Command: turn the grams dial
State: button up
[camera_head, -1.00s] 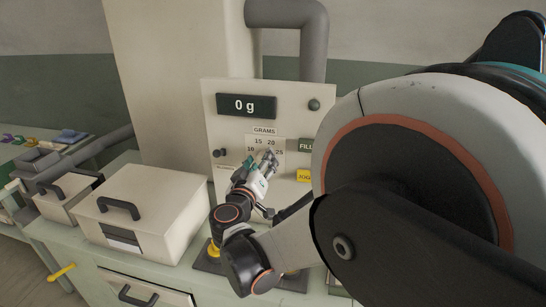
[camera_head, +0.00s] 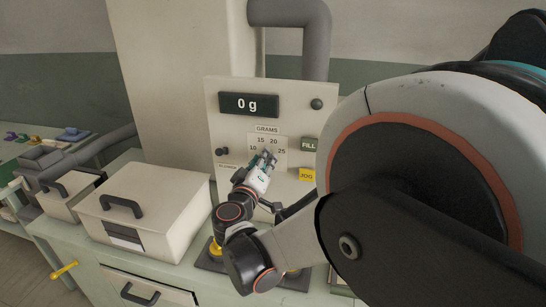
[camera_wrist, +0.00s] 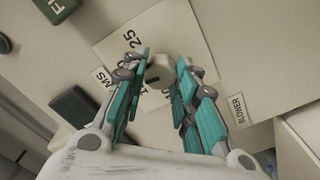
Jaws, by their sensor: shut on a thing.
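The grams dial (camera_wrist: 157,74) is a small pale knob on a white scale card (camera_head: 281,143) marked 10, 15, 20 and 25, under a GRAMS label (camera_head: 267,129). My gripper (camera_head: 267,156) reaches up to the card and covers the dial in the head view. In the wrist view its teal fingers (camera_wrist: 156,66) stand on both sides of the dial, shut on it. The dial's exact pointing direction is hard to tell. The display (camera_head: 249,105) above reads 0 g.
A green FILL button (camera_head: 309,145) and a yellow JOG button (camera_head: 307,174) sit right of the card. A dark knob (camera_head: 222,152) is on its left. A BLOWER label (camera_wrist: 235,108) shows in the wrist view. A lidded box (camera_head: 155,195) stands left on the counter.

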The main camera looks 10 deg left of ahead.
jog(key=n, duration=0.6)
jog(key=shift+n, duration=0.3)
dwell(0.4)
jog(key=o, duration=1.1)
jog(key=s, duration=1.2)
